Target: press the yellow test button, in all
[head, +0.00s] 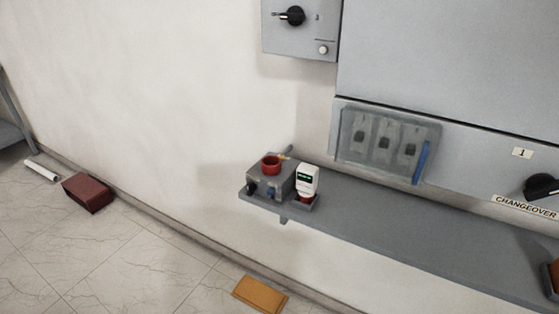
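I cannot make out a clearly yellow button in the head view. A small pale round button (322,49) sits at the lower right of the grey wall box (300,25), below a black rotary knob (291,16). A white device (308,179) with a dark green label stands upright in a small holder on the grey shelf (400,230). Neither of my grippers is in view.
A clear cover (388,139) with a blue edge is on the grey cabinet (455,60). A CHANGEOVER label (525,207) and black knob (541,187) are at right. A dark red box (88,192), white roll (41,171) and orange-brown item (260,294) lie on the floor.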

